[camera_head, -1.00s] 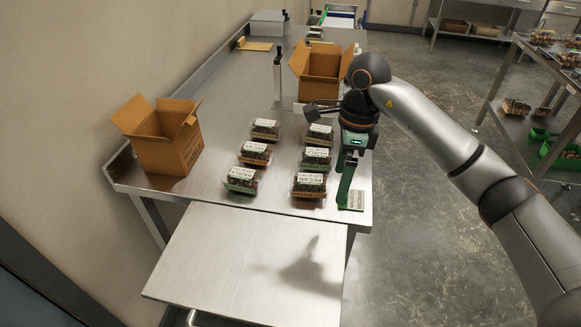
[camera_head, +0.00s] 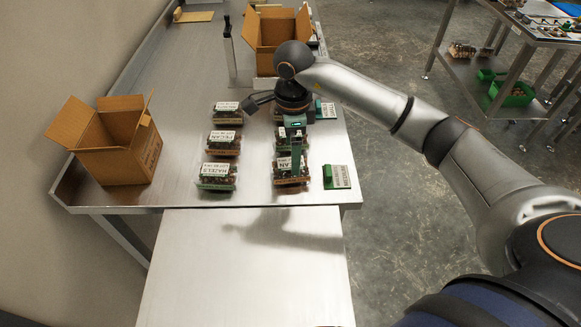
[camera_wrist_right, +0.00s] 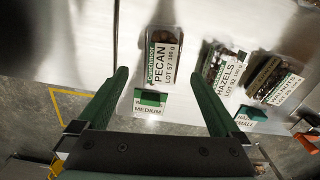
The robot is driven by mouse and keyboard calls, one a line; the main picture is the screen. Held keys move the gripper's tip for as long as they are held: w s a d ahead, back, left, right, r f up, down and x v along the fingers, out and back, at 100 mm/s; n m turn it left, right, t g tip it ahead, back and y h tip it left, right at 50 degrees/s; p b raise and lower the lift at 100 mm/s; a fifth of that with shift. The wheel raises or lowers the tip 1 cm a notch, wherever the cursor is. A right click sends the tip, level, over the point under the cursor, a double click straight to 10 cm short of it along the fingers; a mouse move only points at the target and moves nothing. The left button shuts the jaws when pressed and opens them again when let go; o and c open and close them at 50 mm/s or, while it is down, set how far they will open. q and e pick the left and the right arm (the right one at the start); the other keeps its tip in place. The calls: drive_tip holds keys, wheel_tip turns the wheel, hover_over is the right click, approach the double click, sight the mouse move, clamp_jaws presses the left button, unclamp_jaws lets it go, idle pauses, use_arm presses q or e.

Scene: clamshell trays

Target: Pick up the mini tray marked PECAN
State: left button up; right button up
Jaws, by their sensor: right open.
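The tray marked PECAN (camera_wrist_right: 163,58) is a clear clamshell with dark contents and a white label. In the wrist view it lies ahead of my right gripper (camera_wrist_right: 160,80), whose green fingers are apart with nothing between them. In the head view my right gripper (camera_head: 296,158) hangs over the front right tray (camera_head: 284,183), partly hiding its label, which ends in "AN". Another tray in the left column, middle row (camera_head: 222,148), also seems to read PECAN. My left gripper is not in view.
A HAZELS tray (camera_head: 216,183) stands front left, with another tray (camera_head: 226,118) behind. A green-backed card (camera_head: 337,177) lies right of the trays. Open cardboard boxes stand at left (camera_head: 118,160) and back (camera_head: 272,33). The front metal surface (camera_head: 240,275) is clear.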

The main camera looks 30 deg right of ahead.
wheel_tip(320, 180, down, 6)
drive_tip(key=shift+w+a+r+p, duration=0.1)
drive_tip(key=shift+w+r+p, duration=0.1)
drive_tip(key=shift+p, duration=0.3)
drive_tip(key=c, duration=1.4)
